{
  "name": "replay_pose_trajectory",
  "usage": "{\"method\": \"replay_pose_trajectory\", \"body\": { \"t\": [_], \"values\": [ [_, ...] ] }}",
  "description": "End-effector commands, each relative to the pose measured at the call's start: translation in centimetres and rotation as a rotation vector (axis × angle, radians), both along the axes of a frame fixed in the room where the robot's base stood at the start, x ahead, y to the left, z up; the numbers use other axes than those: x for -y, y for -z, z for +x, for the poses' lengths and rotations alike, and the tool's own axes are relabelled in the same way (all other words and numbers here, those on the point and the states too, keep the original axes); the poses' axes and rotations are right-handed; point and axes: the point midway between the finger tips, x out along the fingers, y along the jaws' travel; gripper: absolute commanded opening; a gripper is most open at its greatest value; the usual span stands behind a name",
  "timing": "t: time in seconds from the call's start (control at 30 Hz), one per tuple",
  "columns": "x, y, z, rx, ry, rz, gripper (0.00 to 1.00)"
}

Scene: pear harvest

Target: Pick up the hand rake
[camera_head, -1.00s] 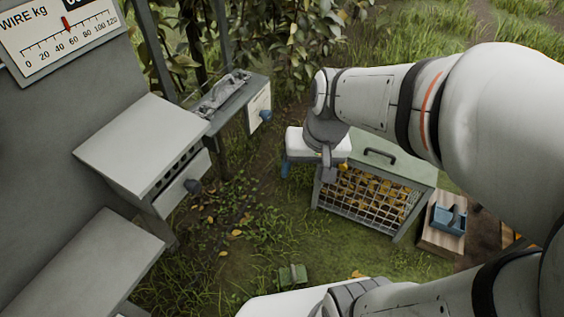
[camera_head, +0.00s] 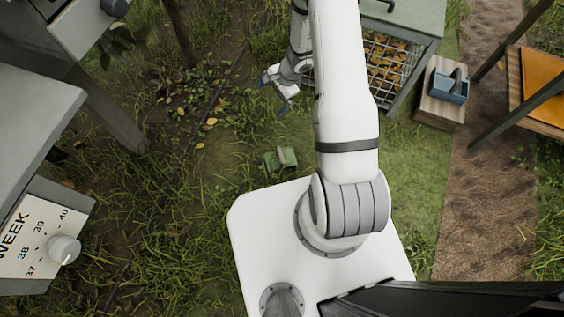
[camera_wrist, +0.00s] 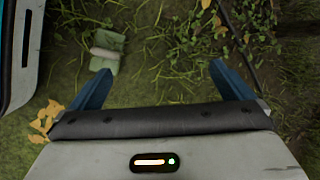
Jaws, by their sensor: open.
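I cannot make out a hand rake for certain in either view. A blue caddy (camera_head: 451,86) with a grey handle-like shape stands on a wooden box at the right; what it holds is too small to tell. A green bundle with a pale band (camera_head: 281,159) lies on the grass in front of my base, and it also shows at upper left in the wrist view (camera_wrist: 108,50). My gripper (camera_head: 274,92) is above the ground left of the wire-fronted bin. In the wrist view its blue fingers (camera_wrist: 160,66) are wide apart with only grass between them.
The wire-fronted bin (camera_head: 387,68) of yellow leaves stands beyond my arm. The wooden box (camera_head: 440,108) is right of it, beside a dirt path (camera_head: 485,200).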

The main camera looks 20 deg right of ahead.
Motion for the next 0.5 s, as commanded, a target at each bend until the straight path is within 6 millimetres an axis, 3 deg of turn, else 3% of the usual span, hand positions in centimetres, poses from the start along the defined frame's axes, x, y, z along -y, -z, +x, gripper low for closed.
{"method": "replay_pose_trajectory", "body": {
  "t": [0.03, 0.2, 0.33, 0.5],
  "values": [
    [0.5, 5.5, -0.8, -0.042, 0.054, -0.002, 1.00],
    [1.9, 16.9, -3.7, -0.152, 0.222, -0.030, 1.00],
    [2.6, 22.8, -6.1, -0.218, 0.311, -0.053, 1.00],
    [2.9, 26.4, -7.8, -0.261, 0.369, -0.071, 1.00]
  ]
}}
